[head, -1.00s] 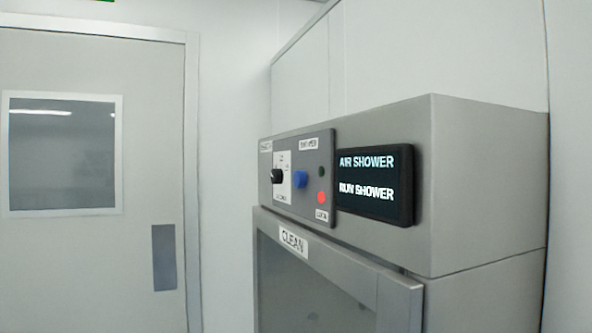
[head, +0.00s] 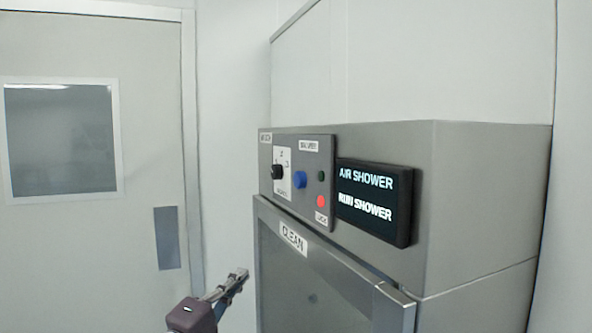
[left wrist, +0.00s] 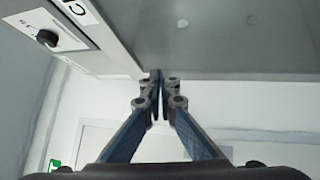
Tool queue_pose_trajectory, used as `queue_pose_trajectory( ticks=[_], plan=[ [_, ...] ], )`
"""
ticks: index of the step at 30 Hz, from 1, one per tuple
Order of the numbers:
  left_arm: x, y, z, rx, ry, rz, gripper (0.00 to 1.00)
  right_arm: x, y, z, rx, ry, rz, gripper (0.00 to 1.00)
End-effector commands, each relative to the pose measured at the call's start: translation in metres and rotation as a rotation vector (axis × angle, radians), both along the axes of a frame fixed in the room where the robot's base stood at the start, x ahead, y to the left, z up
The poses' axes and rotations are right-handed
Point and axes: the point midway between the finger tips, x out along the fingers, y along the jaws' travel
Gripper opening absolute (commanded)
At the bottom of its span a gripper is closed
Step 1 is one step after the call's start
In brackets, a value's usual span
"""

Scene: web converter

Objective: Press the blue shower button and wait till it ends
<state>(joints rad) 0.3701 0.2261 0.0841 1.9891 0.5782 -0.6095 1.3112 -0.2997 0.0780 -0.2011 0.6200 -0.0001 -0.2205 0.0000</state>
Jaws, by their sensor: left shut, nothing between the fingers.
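The blue shower button (head: 299,179) is on the grey control panel (head: 313,220) on the front of the steel cabinet. A black knob (head: 277,172) is to its left, and a green light and a red light are to its right. The display (head: 375,203) reads "AIR SHOWER" and "RUN SHOWER". My left gripper (head: 238,277) is below and left of the panel, apart from the button. In the left wrist view its fingertips (left wrist: 160,82) are together and empty, near the cabinet's edge; the black knob shows top left and the button is not visible. My right gripper is not in view.
The cabinet door (head: 330,278), labelled "CLEAN", is below the panel, with its frame sticking out at the right. A white room door (head: 80,240) with a window is at the left. Free room lies between that door and the cabinet.

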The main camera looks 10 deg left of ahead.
Motion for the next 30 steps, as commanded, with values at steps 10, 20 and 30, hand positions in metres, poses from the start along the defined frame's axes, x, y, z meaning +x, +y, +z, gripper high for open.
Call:
queue_pose_trajectory(
  ticks=[10, 20, 30],
  plan=[
    [-0.094, -0.022, 0.186, -0.2, -0.253, -0.17, 0.0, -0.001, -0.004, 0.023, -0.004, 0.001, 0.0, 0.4],
    [-0.123, -0.03, 0.22, -0.242, -0.304, -0.226, 0.0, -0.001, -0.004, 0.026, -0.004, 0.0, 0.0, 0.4],
    [-0.121, -0.032, 0.219, -0.241, -0.303, -0.224, 0.0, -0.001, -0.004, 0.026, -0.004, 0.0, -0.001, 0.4]
  ],
)
